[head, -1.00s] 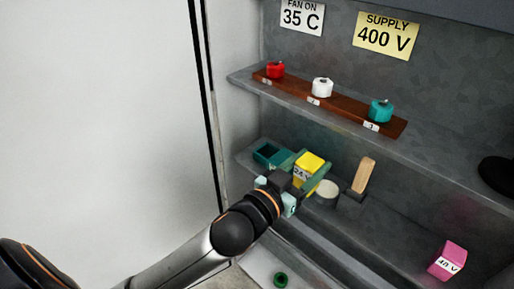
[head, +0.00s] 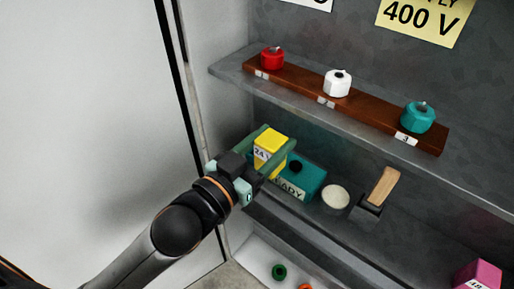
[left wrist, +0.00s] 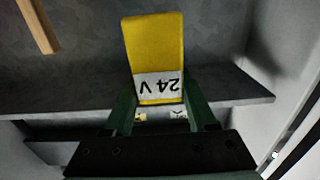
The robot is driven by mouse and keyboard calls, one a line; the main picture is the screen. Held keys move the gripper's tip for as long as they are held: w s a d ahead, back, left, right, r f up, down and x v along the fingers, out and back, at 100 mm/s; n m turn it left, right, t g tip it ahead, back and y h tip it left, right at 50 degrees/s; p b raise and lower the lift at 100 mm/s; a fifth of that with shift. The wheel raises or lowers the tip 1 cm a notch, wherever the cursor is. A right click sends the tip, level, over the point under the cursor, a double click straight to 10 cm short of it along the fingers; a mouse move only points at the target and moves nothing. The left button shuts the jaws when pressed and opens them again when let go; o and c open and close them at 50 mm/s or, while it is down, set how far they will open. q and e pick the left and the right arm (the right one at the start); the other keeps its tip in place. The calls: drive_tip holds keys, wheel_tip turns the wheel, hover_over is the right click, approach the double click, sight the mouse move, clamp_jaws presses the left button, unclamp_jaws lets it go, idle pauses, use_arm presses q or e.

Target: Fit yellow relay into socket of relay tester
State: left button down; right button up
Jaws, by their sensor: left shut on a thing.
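The yellow relay (head: 271,141), a block with a white 24 V label, is held between the green fingers of my left gripper (head: 268,153). In the left wrist view the relay (left wrist: 155,50) stands out beyond the fingertips (left wrist: 162,100), its label upside down. The teal relay tester (head: 308,176), with a partly visible READY label, sits on the lower shelf. In the head view the relay and fingers overlap its left part and hide its socket. I cannot tell whether relay and tester touch. My right gripper is out of view.
A round cream-topped object (head: 335,196) and a wooden-handled brush or scraper (head: 383,188) stand right of the tester. A pink block (head: 478,275) is further right. The upper shelf carries a brown rack (head: 370,107) with red, white and teal knobs. The cabinet's side wall is close on the left.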

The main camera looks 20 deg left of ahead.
use_arm(q)
drive_tip(key=w, duration=0.1)
drive_tip(key=w+a+f+b, duration=0.1)
drive_tip(key=shift+w+a+f, duration=0.1)
drive_tip(key=shift+w+f, duration=0.1)
drive_tip(key=shift+w, duration=0.1)
drive_tip(key=w+a+f, duration=0.1)
drive_tip(key=w+f, duration=0.2)
drive_tip(key=w+a+f+b, duration=0.1)
drive_tip(key=w+f, duration=0.2)
drive_tip(key=f, duration=0.1)
drive_tip(key=w+a+f+b, duration=0.1)
drive_tip(key=w+a+f, duration=0.1)
drive_tip(key=w+f, duration=0.2)
drive_tip(key=shift+w+a, duration=0.1)
drive_tip(key=shift+f, duration=0.25)
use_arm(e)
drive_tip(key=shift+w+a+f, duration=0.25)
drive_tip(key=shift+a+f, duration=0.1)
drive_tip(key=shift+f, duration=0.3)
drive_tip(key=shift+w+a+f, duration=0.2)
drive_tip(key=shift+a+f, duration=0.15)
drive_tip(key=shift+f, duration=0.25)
